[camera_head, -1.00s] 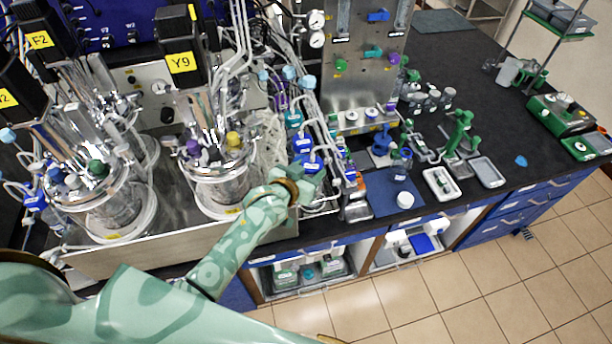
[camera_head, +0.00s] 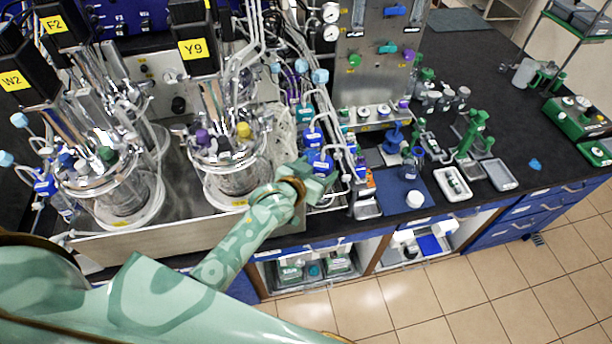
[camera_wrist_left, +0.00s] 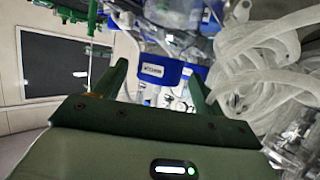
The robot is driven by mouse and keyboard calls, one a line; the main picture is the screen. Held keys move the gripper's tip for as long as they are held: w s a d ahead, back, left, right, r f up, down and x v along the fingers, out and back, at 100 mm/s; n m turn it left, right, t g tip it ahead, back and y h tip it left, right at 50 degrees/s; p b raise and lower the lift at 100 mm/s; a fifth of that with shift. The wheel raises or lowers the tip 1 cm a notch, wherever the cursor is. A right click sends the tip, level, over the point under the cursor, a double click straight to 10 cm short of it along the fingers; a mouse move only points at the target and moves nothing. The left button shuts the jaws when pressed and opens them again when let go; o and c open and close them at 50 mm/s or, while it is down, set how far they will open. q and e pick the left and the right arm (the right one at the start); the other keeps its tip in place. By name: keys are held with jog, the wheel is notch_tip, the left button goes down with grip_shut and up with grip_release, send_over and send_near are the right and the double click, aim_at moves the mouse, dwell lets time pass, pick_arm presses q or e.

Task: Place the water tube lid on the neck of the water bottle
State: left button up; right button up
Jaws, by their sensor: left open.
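My left gripper (camera_head: 322,176) is in front of the tube rack, beside a blue labelled block (camera_head: 320,163). In the left wrist view the gripper (camera_wrist_left: 158,72) is open, and a blue labelled block (camera_wrist_left: 160,70) shows beyond and between its fingers. I see no gap closed on anything. A small clear bottle with blue on it, probably the water bottle (camera_head: 412,160), stands on a blue mat, right of the gripper. I cannot tell which of the blue tube fittings is the water tube lid. My right gripper is not in view.
Glass reactor vessels (camera_head: 232,165) stand in a metal tray at left. Pale coiled tubing (camera_wrist_left: 250,70) is close to the gripper. A white cap (camera_head: 415,199) lies at the front of the blue mat (camera_head: 392,190).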

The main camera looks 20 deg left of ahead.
pick_arm(q)
jog(key=v, duration=1.1)
jog(key=shift+p, duration=0.4)
jog(key=shift+s+r, duration=0.1)
dwell(1.0)
